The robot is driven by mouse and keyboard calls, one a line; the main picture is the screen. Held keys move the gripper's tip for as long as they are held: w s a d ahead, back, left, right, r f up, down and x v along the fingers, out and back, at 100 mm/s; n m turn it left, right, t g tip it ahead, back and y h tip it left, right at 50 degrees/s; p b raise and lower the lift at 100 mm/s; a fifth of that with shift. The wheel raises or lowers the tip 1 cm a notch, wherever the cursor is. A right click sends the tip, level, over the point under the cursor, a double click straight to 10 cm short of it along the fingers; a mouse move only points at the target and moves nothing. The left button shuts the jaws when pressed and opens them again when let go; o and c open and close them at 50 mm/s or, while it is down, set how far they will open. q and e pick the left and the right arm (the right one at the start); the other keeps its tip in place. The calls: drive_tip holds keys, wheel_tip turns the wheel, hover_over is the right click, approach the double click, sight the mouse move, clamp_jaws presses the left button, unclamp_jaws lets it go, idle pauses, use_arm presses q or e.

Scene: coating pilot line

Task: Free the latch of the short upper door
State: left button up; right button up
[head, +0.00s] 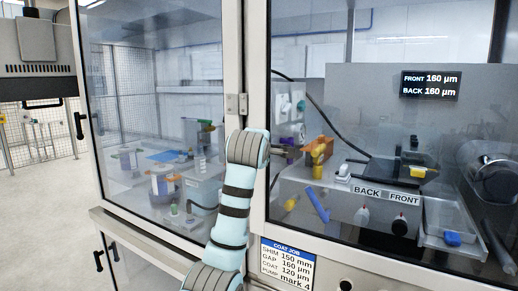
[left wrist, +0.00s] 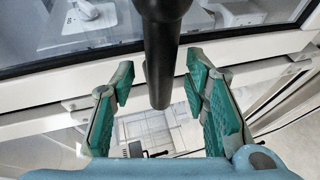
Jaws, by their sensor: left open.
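In the left wrist view my left gripper (left wrist: 160,105) is open, with green pads on both sides of a thick black bar (left wrist: 160,55). The bar looks like a door handle. It hangs from the top of the view, and its rounded lower end lies between the fingers. I see a gap on each side. A pale door frame (left wrist: 60,70) with a dark glass edge runs behind it. In the head view the left upper glass door (head: 150,105) has a black handle (head: 80,125) on its left edge. I cannot tell whether both views show the same handle. Neither gripper's fingers show there.
My pale blue arm covers part of the middle post (head: 234,45) in the head view. The right glass panel (head: 300,215) encloses coating equipment. Lower doors have black handles (head: 98,260). Floor (head: 40,215) is clear at the left.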

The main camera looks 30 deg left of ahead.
use_arm(q)
drive_tip(key=v, duration=0.9)
drive_tip(key=shift+s+d, duration=0.2)
drive_tip(key=shift+s, duration=0.1)
